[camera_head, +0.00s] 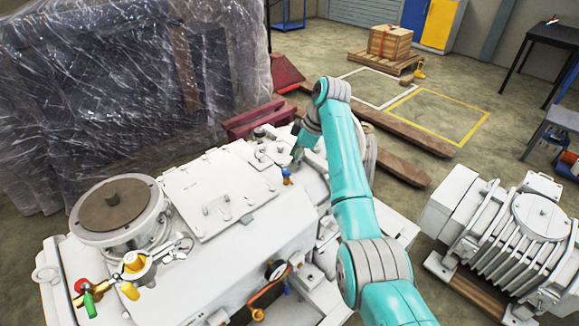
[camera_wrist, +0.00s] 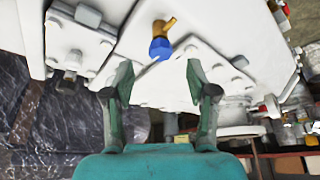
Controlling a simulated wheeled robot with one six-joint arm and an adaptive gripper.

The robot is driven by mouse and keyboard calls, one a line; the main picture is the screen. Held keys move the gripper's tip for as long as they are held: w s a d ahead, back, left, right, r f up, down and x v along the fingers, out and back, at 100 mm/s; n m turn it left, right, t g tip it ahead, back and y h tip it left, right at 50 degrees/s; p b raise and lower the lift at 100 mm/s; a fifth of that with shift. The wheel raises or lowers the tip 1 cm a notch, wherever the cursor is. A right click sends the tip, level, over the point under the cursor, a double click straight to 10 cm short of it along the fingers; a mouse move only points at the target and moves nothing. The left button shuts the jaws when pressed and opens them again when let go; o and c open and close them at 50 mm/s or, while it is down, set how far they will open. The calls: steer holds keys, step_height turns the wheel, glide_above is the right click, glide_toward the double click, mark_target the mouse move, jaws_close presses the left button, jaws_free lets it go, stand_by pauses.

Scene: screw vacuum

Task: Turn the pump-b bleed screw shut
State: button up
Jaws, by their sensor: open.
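A small brass fitting with a blue knob (camera_wrist: 160,48) stands on the white pump housing (camera_wrist: 215,45) in the wrist view. The blue knob also shows in the head view (camera_head: 287,174), on the housing beside my arm. No label is readable, so I cannot tell whether it is the pump-b bleed screw. My gripper (camera_wrist: 157,82) is open and empty. In the wrist view its two fingers stand to the lower left and lower right of the knob, apart from it. In the head view my arm partly hides the gripper (camera_head: 298,154).
A bolted cover plate (camera_head: 222,190), a round flanged port (camera_head: 118,208) and brass valves with red and green handles (camera_head: 90,293) sit on the white pump. A ribbed white machine (camera_head: 530,225) stands at right. A plastic-wrapped crate (camera_head: 130,90) stands behind at left.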

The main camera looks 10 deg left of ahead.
mark_target(286, 172)
steer(key=shift+x, duration=2)
steer(key=shift+d, duration=0.1)
steer(key=shift+c, duration=0.2)
jaws_close()
